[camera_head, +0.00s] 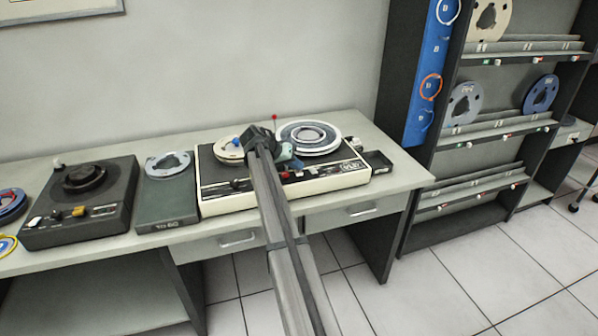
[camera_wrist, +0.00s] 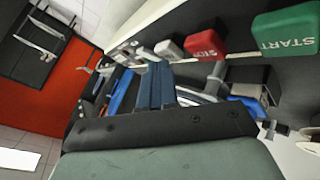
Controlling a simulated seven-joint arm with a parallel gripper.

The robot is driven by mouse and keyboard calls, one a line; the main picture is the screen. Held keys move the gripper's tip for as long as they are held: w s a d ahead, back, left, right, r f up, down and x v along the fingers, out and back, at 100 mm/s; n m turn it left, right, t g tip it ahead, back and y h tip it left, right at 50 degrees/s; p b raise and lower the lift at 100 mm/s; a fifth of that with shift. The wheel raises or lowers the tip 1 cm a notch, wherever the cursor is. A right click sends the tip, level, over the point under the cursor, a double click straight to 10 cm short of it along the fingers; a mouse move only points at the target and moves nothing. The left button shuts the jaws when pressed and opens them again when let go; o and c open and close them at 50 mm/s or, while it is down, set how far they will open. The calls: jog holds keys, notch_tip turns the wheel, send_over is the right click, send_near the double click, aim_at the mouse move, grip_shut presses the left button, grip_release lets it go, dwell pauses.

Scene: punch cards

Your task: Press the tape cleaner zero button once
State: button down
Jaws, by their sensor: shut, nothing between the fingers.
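The tape cleaner (camera_head: 215,172) appears to be the cream-and-black machine with two reels in the middle of the bench. In the wrist view its panel carries a green START button (camera_wrist: 285,30), a red button that seems to read STOP (camera_wrist: 205,44) and a white button (camera_wrist: 168,49). No lettering is readable on the white button, so I cannot tell if it is the zero button. My gripper (camera_wrist: 157,70) is shut and empty, its tips close to the white button; I cannot tell if they touch. In the head view my arm hides part of the panel.
A black unit (camera_head: 80,205) and a grey box (camera_head: 165,198) stand left of the machine. A small black tray (camera_head: 377,161) lies at its right. A reel shelf (camera_head: 500,130) stands further right. Bare bench top (camera_head: 408,175) shows at the right end.

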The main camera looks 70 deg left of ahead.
aim_at(296, 172)
jog(key=shift+f, duration=0.5)
dwell(0.5)
jog(key=shift+r, duration=1.3)
jog(key=shift+r, duration=2.5)
